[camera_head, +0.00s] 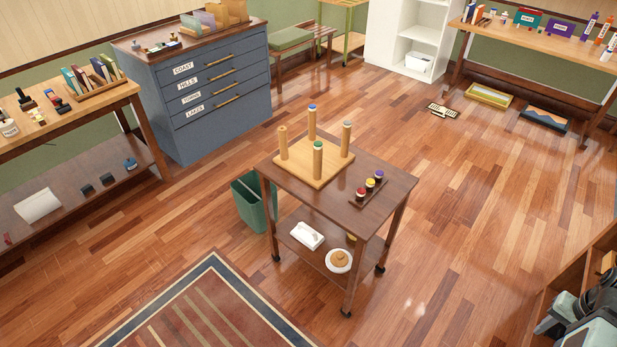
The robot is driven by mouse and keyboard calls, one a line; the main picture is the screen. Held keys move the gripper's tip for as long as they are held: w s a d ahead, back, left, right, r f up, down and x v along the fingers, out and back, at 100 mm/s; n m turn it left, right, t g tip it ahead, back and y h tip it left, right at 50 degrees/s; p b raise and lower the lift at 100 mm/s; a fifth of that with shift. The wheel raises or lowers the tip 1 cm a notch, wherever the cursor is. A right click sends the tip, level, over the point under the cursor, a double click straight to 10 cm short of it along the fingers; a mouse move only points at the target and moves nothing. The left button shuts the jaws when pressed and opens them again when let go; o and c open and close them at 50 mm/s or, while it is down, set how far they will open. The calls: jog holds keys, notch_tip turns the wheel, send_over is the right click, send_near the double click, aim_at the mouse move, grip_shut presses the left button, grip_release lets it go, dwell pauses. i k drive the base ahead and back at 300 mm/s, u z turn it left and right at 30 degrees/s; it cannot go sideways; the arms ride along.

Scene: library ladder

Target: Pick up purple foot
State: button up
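A small dark holder (368,189) lies on the right part of the brown cart's top. Three short dark pieces stand in a row on it. The far one, with a purple-looking top, appears to be the purple foot (379,175). The yellow-topped piece (370,185) is in the middle and the red-topped piece (361,193) is nearest. Grey and black parts that look like my arm (590,318) show in the bottom right corner, well apart from the cart. I cannot make out fingertips there, nor whether my gripper is open or shut.
On the cart (350,212), a wooden board (305,172) with several upright posts stands left of the holder. The lower shelf holds a white box (307,236) and a round white dish (338,262). A green bin (250,203) stands beside the cart. Floor right of the cart is clear.

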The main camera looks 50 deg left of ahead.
aim_at(379, 174)
jog(key=u, duration=2.55)
jog(key=i, duration=1.05)
